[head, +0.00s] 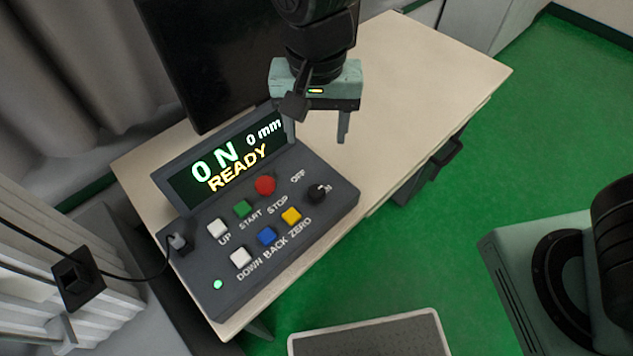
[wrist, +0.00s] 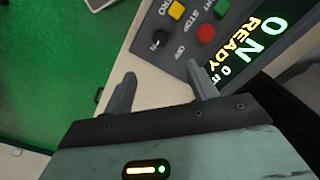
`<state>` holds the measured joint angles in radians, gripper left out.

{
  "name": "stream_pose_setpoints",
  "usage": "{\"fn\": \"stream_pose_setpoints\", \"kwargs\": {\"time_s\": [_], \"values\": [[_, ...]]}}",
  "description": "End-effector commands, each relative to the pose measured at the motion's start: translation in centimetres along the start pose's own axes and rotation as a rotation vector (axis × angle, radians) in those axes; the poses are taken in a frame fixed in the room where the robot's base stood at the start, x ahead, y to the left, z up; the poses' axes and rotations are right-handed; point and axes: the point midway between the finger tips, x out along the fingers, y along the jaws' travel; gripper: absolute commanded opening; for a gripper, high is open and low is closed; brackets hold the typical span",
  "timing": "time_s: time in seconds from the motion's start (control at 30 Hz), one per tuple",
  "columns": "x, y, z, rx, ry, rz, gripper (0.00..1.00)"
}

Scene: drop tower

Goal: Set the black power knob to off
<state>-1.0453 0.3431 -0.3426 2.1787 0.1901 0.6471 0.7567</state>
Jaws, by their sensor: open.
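The black power knob (head: 317,193) sits at the right end of the dark control panel (head: 341,205), between the printed words OFF and ON. Its white mark appears turned toward the ON side. The knob also shows in the wrist view (wrist: 160,39), ahead of the fingers and apart from them. My gripper (head: 317,138) is open and empty, above and behind the panel's right end in the head view. In the wrist view its two fingers (wrist: 163,88) are spread wide, one close to the panel's edge. The lit display (head: 228,163) reads 0 N, 0 mm, READY.
Beside the knob are a red STOP button (head: 265,185), a green START button (head: 242,208), a yellow ZERO button (head: 291,215) and a blue BACK button (head: 267,236). A dark monitor (head: 205,60) stands behind. The pale table (head: 420,80) is clear to the right.

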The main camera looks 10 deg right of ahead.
Motion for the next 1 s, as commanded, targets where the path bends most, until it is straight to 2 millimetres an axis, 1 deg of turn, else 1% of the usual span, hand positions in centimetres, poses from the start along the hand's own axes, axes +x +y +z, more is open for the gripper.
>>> {"fn": "stream_pose_setpoints", "kwargs": {"time_s": [0.17, 0.7, 0.8, 0.9, 1.0], "values": [[2.3, 0.1, 0.0, 0.007, -0.001, 0.006, 0.57], [13.3, 0.1, -0.1, 0.005, -0.002, 0.004, 0.57], [14.9, 0.1, 0.0, 0.006, -0.002, 0.003, 0.57], [16.1, 0.1, -0.1, 0.004, 0.000, 0.002, 0.57], [16.8, 0.0, 0.0, 0.004, 0.000, 0.001, 0.57]]}}
